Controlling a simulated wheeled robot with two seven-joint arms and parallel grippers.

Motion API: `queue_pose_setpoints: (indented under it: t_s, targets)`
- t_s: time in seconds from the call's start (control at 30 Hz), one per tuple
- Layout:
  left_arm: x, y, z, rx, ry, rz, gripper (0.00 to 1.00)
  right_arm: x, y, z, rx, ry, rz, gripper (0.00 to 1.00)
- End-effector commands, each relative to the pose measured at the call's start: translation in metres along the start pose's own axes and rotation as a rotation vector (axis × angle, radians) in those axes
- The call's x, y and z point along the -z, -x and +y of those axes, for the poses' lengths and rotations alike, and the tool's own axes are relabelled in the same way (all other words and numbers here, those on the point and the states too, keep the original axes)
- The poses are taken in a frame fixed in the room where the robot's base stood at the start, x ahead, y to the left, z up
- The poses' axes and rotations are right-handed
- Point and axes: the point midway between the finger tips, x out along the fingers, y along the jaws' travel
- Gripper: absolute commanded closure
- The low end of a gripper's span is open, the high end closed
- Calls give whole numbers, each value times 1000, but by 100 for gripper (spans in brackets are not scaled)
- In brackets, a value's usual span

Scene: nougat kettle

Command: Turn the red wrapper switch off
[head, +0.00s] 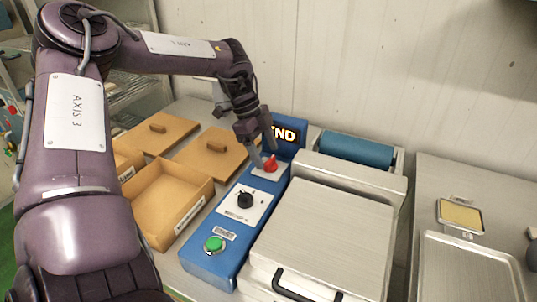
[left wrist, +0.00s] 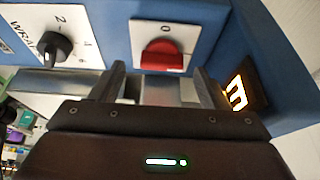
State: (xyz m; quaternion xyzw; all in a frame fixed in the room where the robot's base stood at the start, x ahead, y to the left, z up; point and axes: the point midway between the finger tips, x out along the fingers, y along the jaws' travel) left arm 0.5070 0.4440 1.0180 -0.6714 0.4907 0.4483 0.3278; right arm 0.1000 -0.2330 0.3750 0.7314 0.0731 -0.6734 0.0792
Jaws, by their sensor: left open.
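The red wrapper switch (head: 270,164) sits on a white plate at the far end of the blue control panel (head: 231,241). It also shows in the left wrist view (left wrist: 162,54), just beyond my fingertips, below a "0" mark on its plate. My left gripper (head: 262,158) is open over the switch. In the left wrist view its two fingers (left wrist: 162,80) stand one to each side of the red knob, and I cannot tell whether they touch it. My right gripper is not in view.
A black dial (head: 245,199) and a green button (head: 214,243) are nearer on the panel. A lit display (head: 284,134) stands behind the switch. Wooden boxes (head: 172,196) lie left. A metal-lidded machine (head: 325,235) stands right.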

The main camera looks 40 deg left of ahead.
Motion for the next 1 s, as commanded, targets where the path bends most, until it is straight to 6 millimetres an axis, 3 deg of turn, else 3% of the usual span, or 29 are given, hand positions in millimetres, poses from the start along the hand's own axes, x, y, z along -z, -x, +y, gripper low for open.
queue_pose_setpoints:
  t_s: [0.2,0.5,0.83,1.0]
  targets:
    - [0,-22,0,-1,-1,0,31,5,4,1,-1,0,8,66]
    - [0,-24,0,0,-1,0,31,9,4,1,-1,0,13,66]
    - [0,-24,0,1,-1,0,74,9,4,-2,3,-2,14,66]
    - [0,-24,0,4,4,0,76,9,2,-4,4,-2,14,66]
